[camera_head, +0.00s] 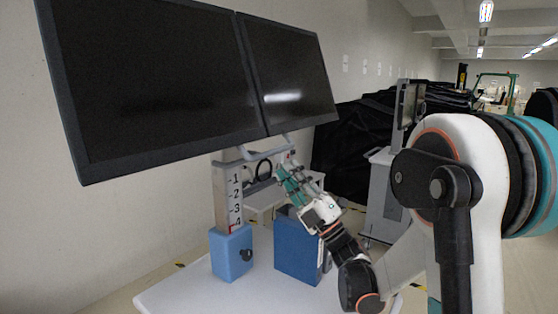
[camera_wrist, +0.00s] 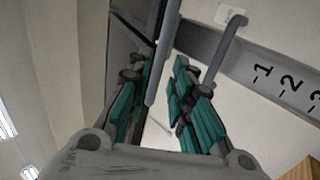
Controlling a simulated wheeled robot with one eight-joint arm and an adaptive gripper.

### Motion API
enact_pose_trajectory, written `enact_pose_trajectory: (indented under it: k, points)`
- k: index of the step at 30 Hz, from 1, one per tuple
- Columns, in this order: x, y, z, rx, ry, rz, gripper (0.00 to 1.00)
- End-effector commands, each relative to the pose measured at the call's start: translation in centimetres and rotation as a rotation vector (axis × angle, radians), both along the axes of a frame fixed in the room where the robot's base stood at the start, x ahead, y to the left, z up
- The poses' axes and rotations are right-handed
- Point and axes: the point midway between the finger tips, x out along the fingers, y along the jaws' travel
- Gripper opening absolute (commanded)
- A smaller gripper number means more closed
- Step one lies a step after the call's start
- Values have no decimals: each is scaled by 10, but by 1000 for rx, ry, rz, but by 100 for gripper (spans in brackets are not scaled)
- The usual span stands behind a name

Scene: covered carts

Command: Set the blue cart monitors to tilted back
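Two dark monitors, a left one (camera_head: 150,80) and a right one (camera_head: 290,75), sit side by side on the cart post (camera_head: 228,195); I cannot tell their exact tilt. A grey handle bar (camera_head: 262,153) runs below their lower edges. The post carries a number scale and rises from a blue block (camera_head: 231,253). My gripper (camera_head: 284,178) is just below the handle's right end. In the wrist view, my gripper (camera_wrist: 160,85) has its teal fingers apart, with a grey handle bar (camera_wrist: 163,45) reaching between or just beyond them; contact is unclear. The post scale (camera_wrist: 285,80) is at right.
The white cart top (camera_head: 240,293) bears the blue block and a blue box (camera_head: 298,248) below my gripper. A grey cart (camera_head: 384,200) and black covered things (camera_head: 350,140) stand behind. A plain wall is at left.

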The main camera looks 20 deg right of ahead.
Motion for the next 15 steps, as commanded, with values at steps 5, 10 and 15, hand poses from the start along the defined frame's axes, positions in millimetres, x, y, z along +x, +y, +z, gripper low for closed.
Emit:
enact_pose_trajectory:
  k: [5,10,15]
  points:
    - [-17,-13,-20,0,0,-1,21]
    - [-26,-18,-30,0,0,-1,21]
    - [-28,-19,-32,0,0,0,21]
